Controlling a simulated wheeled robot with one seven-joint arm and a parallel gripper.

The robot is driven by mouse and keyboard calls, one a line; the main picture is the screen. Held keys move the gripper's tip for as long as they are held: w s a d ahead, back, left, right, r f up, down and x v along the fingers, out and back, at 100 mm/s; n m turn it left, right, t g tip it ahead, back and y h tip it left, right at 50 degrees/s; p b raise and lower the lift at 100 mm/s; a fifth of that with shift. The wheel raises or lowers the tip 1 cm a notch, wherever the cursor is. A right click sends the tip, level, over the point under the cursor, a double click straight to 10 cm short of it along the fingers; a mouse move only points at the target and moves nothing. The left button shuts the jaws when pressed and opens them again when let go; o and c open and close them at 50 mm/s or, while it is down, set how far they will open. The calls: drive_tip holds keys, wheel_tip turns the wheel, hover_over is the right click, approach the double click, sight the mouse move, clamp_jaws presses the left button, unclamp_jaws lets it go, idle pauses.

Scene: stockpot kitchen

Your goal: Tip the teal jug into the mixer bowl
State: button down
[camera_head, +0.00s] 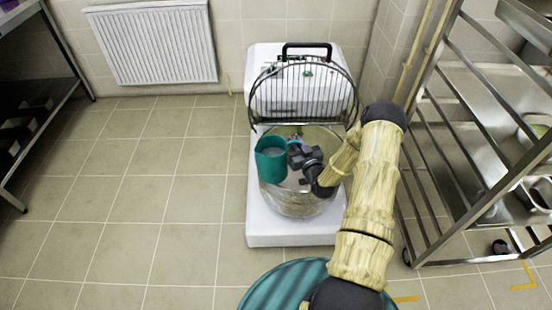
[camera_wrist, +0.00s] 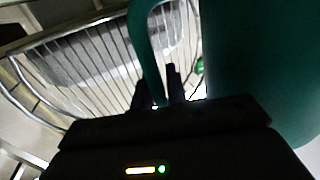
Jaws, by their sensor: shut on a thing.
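The teal jug (camera_head: 270,162) is held over the left part of the metal mixer bowl (camera_head: 300,203) and looks about upright, with something pale visible inside its mouth. My gripper (camera_head: 292,157) comes in from the right and is shut on the jug's handle. In the wrist view the handle (camera_wrist: 146,50) runs down between my two fingers (camera_wrist: 163,92), and the jug's body (camera_wrist: 262,65) fills the right side. The jug's lower part hides some of the bowl's left rim. Whether jug and bowl touch, I cannot tell.
The mixer's wire guard (camera_head: 305,92) is raised behind the bowl, and it also shows in the wrist view (camera_wrist: 85,62). The white mixer base (camera_head: 262,232) stands on tiles. A metal rack (camera_head: 465,150) is at right, and a teal round object (camera_head: 275,288) is in front. Floor at left is clear.

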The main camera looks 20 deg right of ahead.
drive_tip(key=w+d+r+b, duration=0.1)
drive_tip(key=d+r+b, duration=0.2)
drive_tip(key=d, duration=1.1)
drive_tip(key=shift+w+d+r+b, duration=0.2)
drive_tip(key=shift+d+b, duration=0.1)
drive_tip(key=shift+b, duration=0.35)
